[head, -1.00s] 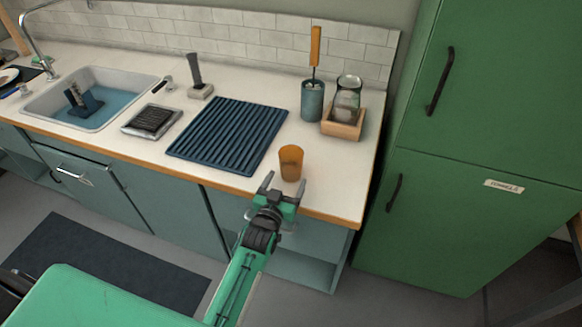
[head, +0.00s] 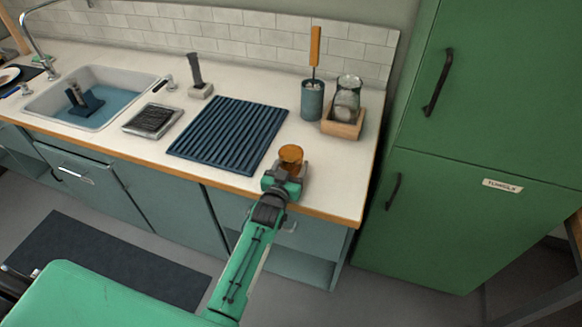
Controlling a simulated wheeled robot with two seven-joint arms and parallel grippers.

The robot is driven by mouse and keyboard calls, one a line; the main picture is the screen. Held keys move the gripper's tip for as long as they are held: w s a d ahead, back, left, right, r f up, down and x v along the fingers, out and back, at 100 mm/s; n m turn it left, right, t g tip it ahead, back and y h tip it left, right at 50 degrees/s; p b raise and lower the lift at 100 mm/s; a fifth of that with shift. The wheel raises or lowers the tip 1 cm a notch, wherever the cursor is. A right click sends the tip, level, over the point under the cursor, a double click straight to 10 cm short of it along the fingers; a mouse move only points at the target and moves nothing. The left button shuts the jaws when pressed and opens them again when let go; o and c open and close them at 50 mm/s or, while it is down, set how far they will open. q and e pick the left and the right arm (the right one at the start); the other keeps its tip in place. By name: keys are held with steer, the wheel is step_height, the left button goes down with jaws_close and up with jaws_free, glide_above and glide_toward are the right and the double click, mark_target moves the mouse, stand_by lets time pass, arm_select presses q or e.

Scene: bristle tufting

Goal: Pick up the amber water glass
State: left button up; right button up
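The amber water glass (head: 291,153) stands upright on the counter near its front edge, to the right of the blue ribbed mat. My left gripper (head: 289,166) has come in from the front and is at the glass, with its fingers beside the lower part. The gripper hides the glass's base. I cannot tell whether the fingers press on the glass or only stand around it. My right gripper is not in view.
The blue ribbed mat (head: 228,135) lies just left of the glass. A dark cup with an orange-handled brush (head: 313,100) and a wooden box holding a clear jar (head: 342,128) stand behind. The counter (head: 340,180) right of the glass is clear. A green fridge (head: 470,150) stands at right.

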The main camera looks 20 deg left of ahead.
arm_select(q)
steer(key=c, duration=0.7)
steer(key=shift+c, duration=0.6)
steer(key=shift+r, duration=0.15)
